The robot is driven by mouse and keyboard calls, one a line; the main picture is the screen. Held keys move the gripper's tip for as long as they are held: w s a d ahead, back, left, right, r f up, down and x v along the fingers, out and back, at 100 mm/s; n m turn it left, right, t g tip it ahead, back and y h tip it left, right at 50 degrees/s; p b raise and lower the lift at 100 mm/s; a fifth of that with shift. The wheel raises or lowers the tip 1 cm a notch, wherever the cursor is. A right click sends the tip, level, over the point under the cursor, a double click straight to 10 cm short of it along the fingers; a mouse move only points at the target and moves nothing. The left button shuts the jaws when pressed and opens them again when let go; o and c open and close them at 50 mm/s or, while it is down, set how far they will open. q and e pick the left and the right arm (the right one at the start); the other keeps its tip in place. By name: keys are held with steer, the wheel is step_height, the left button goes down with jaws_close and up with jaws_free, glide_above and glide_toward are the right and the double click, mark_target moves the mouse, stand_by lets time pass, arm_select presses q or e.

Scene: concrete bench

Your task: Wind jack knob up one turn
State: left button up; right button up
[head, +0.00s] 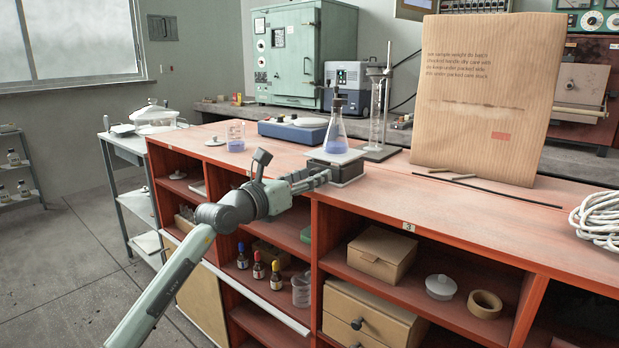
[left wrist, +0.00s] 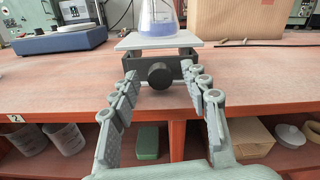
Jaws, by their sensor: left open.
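The lab jack (head: 343,168) stands near the front edge of the red bench, with a pale top plate and dark base. Its round black knob (left wrist: 159,74) faces me in the left wrist view. A conical flask (head: 336,132) with blue liquid stands upright on the plate; its lower part also shows in the left wrist view (left wrist: 158,15). My left gripper (head: 322,180) is in front of the jack. In the left wrist view its open fingers (left wrist: 163,84) lie to either side of the knob, apart from it. In the head view the knob is hidden by the gripper. My right gripper is not seen.
A beaker (head: 235,137) and a blue balance (head: 292,131) are left of the jack. A burette stand (head: 381,110) is behind it. A large cardboard box (head: 482,100), a thin black rod (head: 487,190) and coiled rope (head: 599,217) lie right. Open shelves are below the bench top.

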arm_select(q)
jaws_close()
steer(key=shift+f+m, duration=0.1)
steer(key=shift+m, duration=0.4)
steer(key=m+b, duration=0.2)
steer(key=m, duration=0.2)
steer(key=shift+f, duration=0.1)
steer(key=shift+m, duration=0.4)
jaws_free()
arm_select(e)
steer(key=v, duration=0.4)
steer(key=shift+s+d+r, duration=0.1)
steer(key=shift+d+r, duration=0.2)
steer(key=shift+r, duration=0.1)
arm_select(q)
steer(key=v, duration=1.2)
